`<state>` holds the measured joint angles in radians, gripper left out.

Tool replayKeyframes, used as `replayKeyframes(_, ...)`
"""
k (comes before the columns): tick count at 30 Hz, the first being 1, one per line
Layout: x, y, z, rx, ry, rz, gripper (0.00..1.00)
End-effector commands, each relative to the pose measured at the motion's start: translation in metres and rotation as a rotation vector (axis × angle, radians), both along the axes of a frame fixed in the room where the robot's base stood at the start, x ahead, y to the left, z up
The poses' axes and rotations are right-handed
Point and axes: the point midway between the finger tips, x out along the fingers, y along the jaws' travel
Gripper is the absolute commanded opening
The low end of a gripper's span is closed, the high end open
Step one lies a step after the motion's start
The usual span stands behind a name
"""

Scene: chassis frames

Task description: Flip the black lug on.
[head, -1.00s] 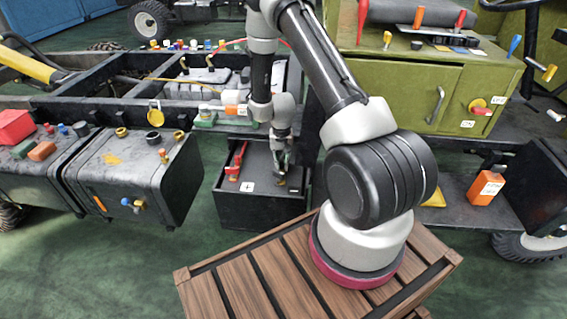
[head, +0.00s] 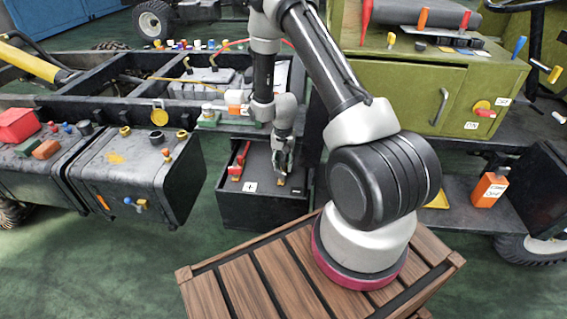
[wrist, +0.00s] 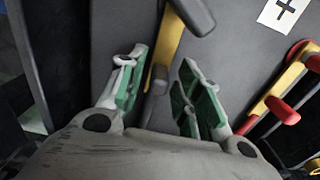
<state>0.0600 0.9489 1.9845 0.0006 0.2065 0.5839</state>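The black lug (wrist: 168,42) shows in the wrist view as a brass strip with a dark grip at its upper end and a dark part lower down. In the head view only a bit of its brass (head: 281,182) shows below my gripper (head: 283,168), on the black battery box (head: 262,209). In the wrist view my gripper (wrist: 162,92) is open, its green-padded fingers apart. The lug's lower dark part shows between them, closer to the left finger; contact cannot be told.
A red lug with brass (head: 238,162) is left of my gripper on the same box, by a plus label (head: 249,187). Black frame rails (head: 218,128) run behind, a dark tank (head: 140,180) stands left, and a green cabinet (head: 405,95) stands right.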

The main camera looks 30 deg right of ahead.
Motion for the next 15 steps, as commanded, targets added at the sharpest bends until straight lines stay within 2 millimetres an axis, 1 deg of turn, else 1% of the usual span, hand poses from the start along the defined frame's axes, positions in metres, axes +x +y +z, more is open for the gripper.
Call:
replayKeyframes(7,-0.001,0.0,0.0,0.0,0.001,0.001,0.38)
replayKeyframes(10,0.0,0.0,0.004,0.0,0.0,0.001,0.38)
replayKeyframes(14,0.0,0.0,0.022,-0.001,-0.001,0.001,0.38)
replayKeyframes(15,0.001,0.0,0.031,0.0,-0.004,0.001,0.38)
